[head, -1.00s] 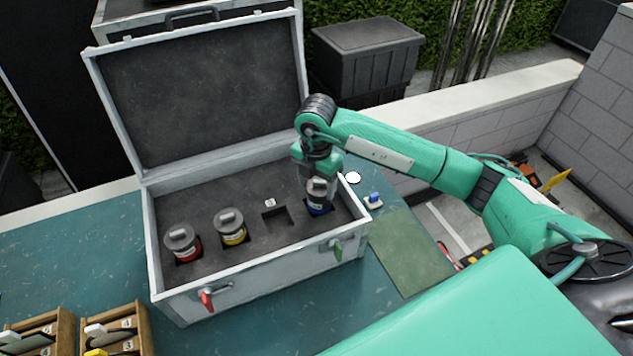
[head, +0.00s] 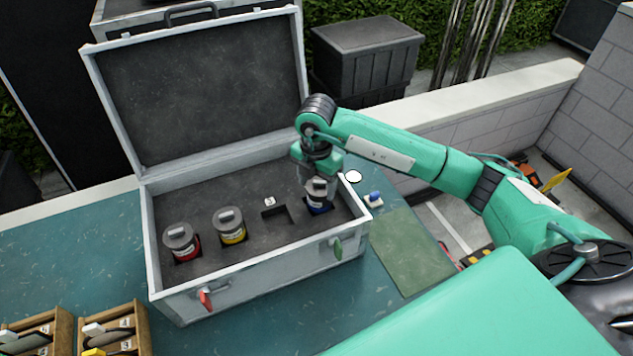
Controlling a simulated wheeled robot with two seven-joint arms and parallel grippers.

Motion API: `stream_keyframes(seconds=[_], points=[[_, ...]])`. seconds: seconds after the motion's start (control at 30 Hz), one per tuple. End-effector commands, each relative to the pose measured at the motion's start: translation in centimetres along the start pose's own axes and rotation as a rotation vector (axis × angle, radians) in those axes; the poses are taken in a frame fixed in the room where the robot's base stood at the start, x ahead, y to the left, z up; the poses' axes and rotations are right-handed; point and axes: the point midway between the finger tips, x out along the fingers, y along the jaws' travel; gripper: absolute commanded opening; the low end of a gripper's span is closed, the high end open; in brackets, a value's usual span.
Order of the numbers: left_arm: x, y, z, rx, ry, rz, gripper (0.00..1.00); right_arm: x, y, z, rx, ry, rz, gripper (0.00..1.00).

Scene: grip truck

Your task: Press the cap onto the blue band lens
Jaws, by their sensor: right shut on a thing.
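The blue band lens (head: 320,208) stands upright in the right-hand slot of the open case's dark foam. My right gripper (head: 317,181) points down directly over it, shut on the grey cap at the lens top. The fingers hide much of the cap, so I cannot tell whether it is fully seated. My left gripper is not in view.
The case (head: 262,273) also holds a red band lens (head: 182,240) and a yellow band lens (head: 230,226), both with grey tops. An empty slot (head: 275,216) lies beside the blue one. A white disc (head: 353,177) and a small blue-and-white item (head: 373,199) lie right of the case.

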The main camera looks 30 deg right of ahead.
Motion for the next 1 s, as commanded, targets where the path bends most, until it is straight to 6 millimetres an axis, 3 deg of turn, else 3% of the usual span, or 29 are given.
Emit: stream_keyframes(seconds=[1.0], points=[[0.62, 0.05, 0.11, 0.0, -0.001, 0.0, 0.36, 0.52, 0.01, 0.0, 0.0, 0.0, 0.0, 0.43]])
